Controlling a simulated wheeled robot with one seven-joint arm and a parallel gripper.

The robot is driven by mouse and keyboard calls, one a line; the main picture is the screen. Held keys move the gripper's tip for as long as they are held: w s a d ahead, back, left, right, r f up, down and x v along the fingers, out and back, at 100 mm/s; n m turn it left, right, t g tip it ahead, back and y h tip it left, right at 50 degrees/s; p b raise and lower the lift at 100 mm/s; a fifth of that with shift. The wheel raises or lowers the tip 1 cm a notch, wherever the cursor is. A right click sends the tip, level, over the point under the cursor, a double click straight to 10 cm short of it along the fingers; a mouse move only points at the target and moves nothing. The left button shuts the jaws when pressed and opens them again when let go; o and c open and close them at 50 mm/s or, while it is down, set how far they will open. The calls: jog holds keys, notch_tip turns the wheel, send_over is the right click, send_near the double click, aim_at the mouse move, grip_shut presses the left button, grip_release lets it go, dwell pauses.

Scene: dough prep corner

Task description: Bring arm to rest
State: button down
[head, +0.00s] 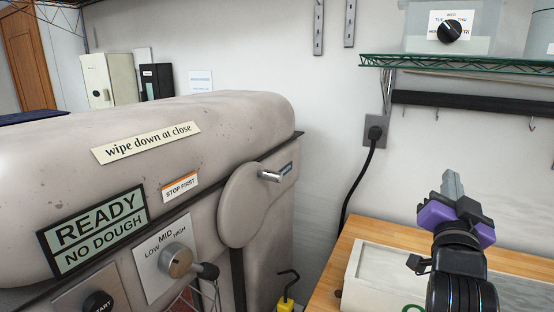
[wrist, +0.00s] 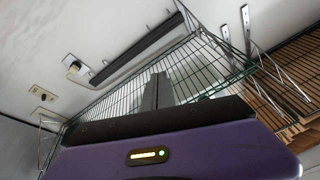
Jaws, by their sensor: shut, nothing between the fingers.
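My gripper (head: 452,185) is at the right of the head view, raised above a wooden counter and pointing up. Its purple body and grey fingers show, and the fingers are together with nothing between them. In the wrist view the shut fingers (wrist: 157,92) stand up from the purple body, with the underside of a wire shelf (wrist: 115,100) beyond them. The gripper touches nothing that I can see.
A large beige dough machine (head: 215,130) with knobs and a lever fills the left. A green wire shelf (head: 470,65) with bins is above right. A pale tray (head: 360,280) lies on the wooden counter (head: 345,245). A black cord (head: 357,185) hangs from a wall outlet.

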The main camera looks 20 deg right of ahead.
jog(key=s+a+f+n+t+y, duration=0.35)
jog(key=a+f+n+y, duration=0.35)
jog(key=a, duration=0.3)
jog(key=s+a+f+n+t+y, duration=0.2)
jog(key=a+f+n+t+y, duration=0.25)
jog(key=a+n+y, duration=0.4)
jog(key=s+a+f+g, duration=0.3)
jog(key=s+a+f, duration=0.3)
jog(key=s+f, duration=0.3)
jog(key=s+a+f+m+g, duration=0.1)
jog(key=s+a+f+g, duration=0.3)
jog(key=s+f, duration=0.5)
jog(key=s+a, duration=0.1)
jog(key=s, duration=0.6)
jog(key=shift+a+y, duration=0.35)
jog(key=shift+a, duration=0.05)
